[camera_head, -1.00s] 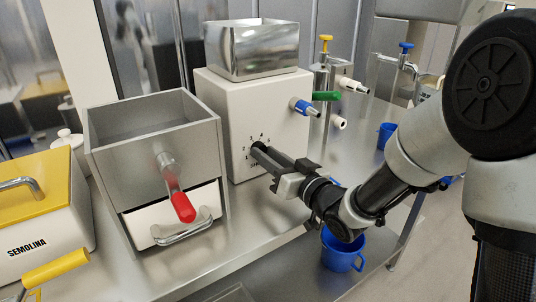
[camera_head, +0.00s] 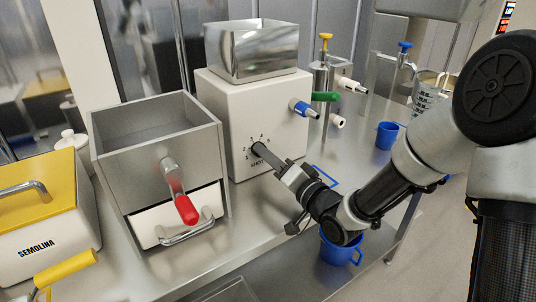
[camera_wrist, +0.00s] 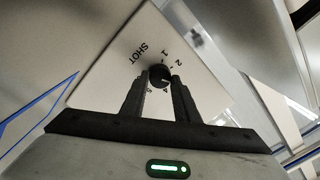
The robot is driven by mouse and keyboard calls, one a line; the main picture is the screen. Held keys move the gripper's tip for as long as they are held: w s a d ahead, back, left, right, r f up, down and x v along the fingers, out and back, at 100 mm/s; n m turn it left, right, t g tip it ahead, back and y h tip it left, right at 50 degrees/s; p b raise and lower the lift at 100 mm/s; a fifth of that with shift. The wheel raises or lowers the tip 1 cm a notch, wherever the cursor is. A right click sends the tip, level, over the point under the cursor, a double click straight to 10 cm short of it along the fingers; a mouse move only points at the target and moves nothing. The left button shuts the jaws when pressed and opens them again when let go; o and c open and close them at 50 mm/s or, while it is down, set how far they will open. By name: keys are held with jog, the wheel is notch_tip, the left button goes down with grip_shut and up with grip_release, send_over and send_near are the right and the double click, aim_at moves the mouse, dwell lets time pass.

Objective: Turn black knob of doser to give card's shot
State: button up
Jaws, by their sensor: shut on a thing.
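The doser (camera_head: 285,128) is a white box with a shiny steel hopper on top, at the middle of the head view. Its black knob (camera_wrist: 158,73) is on the front face, ringed by printed numbers with the word SHOT beside them. My gripper (camera_head: 262,152) reaches the knob from the lower right. In the wrist view my gripper (camera_wrist: 160,84) has one finger on each side of the knob and is shut on it. The face looks strongly tilted in that view. The fingers hide part of the dial, and I cannot read the knob's setting. No card shows.
A steel bin with a red handle (camera_head: 183,208) stands left of the doser. A yellow-lidded SEMOLINA box (camera_head: 45,215) is at far left. A blue-tipped spout (camera_head: 304,108) sticks out of the doser. Blue cups (camera_head: 387,135) stand at right and below (camera_head: 336,250).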

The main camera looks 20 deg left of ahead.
jog(key=shift+r, duration=0.15)
jog(key=o, duration=1)
jog(key=shift+o, duration=0.2)
jog(key=p+v, duration=0.1)
jog(key=v, duration=0.2)
jog(key=p+v, duration=0.2)
jog(key=v, duration=0.2)
jog(key=p+v, duration=0.1)
jog(key=v, duration=0.3)
jog(key=shift+d+r, duration=0.2)
jog(key=shift+r, duration=0.1)
jog(key=p+v, duration=0.2)
jog(key=p, duration=0.3)
jog(key=shift+s+d+f+p, duration=0.15)
jog(key=shift+s+d+p, duration=0.3)
jog(key=shift+p, duration=0.8)
jog(key=shift+s+d+f, duration=0.2)
jog(key=shift+s+d, duration=0.2)
jog(key=shift+d, duration=0.15)
jog(key=shift+s+d+f, duration=0.2)
jog(key=shift+s+d, duration=0.25)
jog(key=shift+d, duration=0.05)
